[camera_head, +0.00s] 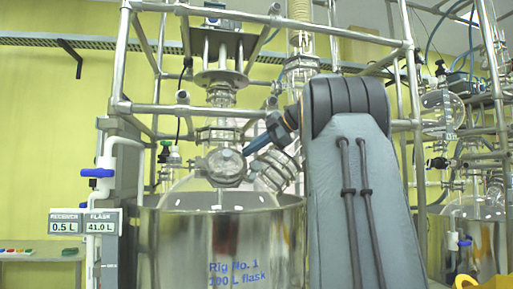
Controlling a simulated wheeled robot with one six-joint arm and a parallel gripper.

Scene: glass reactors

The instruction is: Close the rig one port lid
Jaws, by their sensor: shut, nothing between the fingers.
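Rig one is a large glass flask (190,190) in a steel vessel (185,240) marked "Rig No. 1 100 L flask". A round, clear lid with a rim (225,163) shows at the top of the flask, its face turned towards me. I cannot tell whether it lies flat on its port or stands away from it. My gripper (248,149) reaches in from the right, with its tip at the upper right edge of the lid. It is shut with nothing in it. Whether it touches the lid is unclear. My arm hides the right side of the vessel.
Steel frame bars (119,60) stand around the flask. A display sign (85,222) reads 0.5 L and 41.0 L at left. A second rig (485,235) stands at right.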

